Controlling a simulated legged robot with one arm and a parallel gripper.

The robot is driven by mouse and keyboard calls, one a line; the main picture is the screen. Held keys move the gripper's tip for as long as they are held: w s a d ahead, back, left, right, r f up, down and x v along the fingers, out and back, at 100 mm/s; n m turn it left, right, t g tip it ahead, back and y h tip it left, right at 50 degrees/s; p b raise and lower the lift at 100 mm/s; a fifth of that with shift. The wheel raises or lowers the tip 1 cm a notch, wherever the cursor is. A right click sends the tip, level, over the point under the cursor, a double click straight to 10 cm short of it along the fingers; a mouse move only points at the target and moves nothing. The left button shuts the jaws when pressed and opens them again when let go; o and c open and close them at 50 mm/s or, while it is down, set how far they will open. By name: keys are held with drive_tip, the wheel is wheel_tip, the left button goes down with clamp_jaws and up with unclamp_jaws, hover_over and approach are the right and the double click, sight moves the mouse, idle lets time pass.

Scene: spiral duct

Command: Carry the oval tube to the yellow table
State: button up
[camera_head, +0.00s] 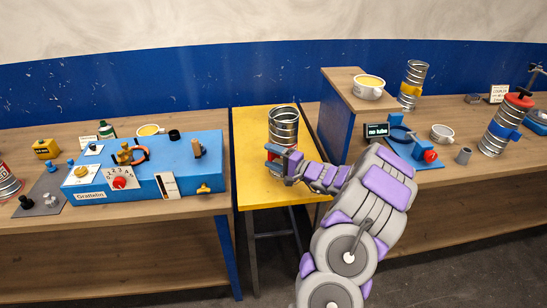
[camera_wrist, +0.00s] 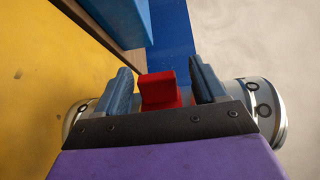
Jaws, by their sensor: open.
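A silver ribbed tube (camera_head: 283,127), its open top looking oval, stands upright at the yellow table (camera_head: 252,182); its base is partly hidden by my gripper, so contact with the tabletop is not clear. My gripper (camera_head: 284,163) is at the tube's near side, low down. In the wrist view, my gripper's two fingers (camera_wrist: 162,88) are open on either side of a red block (camera_wrist: 158,90) on the tube, with gaps to it. The tube's silver ends (camera_wrist: 262,108) show beyond both fingers.
A blue control box (camera_head: 150,165) stands on the wooden bench left of the yellow table. A wooden raised shelf (camera_head: 345,88) with a bowl (camera_head: 369,86) stands close on the right. Other ribbed tubes (camera_head: 507,125) stand on the right bench. The yellow table's front is clear.

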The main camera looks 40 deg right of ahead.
drive_tip(key=d+p+v, duration=0.1)
drive_tip(key=p+v, duration=0.1)
drive_tip(key=v, duration=0.9)
drive_tip(key=w+a+r+n+g+y, duration=0.2)
drive_tip(key=a+r+n+g+y, duration=0.1)
drive_tip(key=a, duration=0.6)
drive_tip(key=w+a+r+n+g+y, duration=0.1)
drive_tip(key=a+r+n+g+y, duration=0.2)
drive_tip(key=a, duration=0.5)
drive_tip(key=s+a+r+n+g, duration=0.1)
drive_tip(key=s+a+n+g, duration=0.15)
drive_tip(key=a, duration=0.45)
drive_tip(key=s+a+r+n+g+y, duration=0.1)
drive_tip(key=s+a+r+g, duration=0.15)
drive_tip(key=a, duration=0.45)
drive_tip(key=s+a+r+n+g, duration=0.1)
drive_tip(key=a+g, duration=0.2)
drive_tip(key=a, duration=0.4)
drive_tip(key=s+a+n+g+h, duration=0.4)
drive_tip(key=s+a, duration=0.3)
drive_tip(key=s, duration=0.5)
drive_tip(key=s+d+h, duration=0.3)
drive_tip(key=s+h, duration=0.1)
drive_tip(key=s, duration=0.2)
drive_tip(key=s+d+f+g+h, duration=0.1)
drive_tip(key=s+d+h, duration=0.2)
drive_tip(key=s, duration=0.4)
drive_tip(key=shift+s+h, duration=0.25)
drive_tip(key=shift+h, duration=0.35)
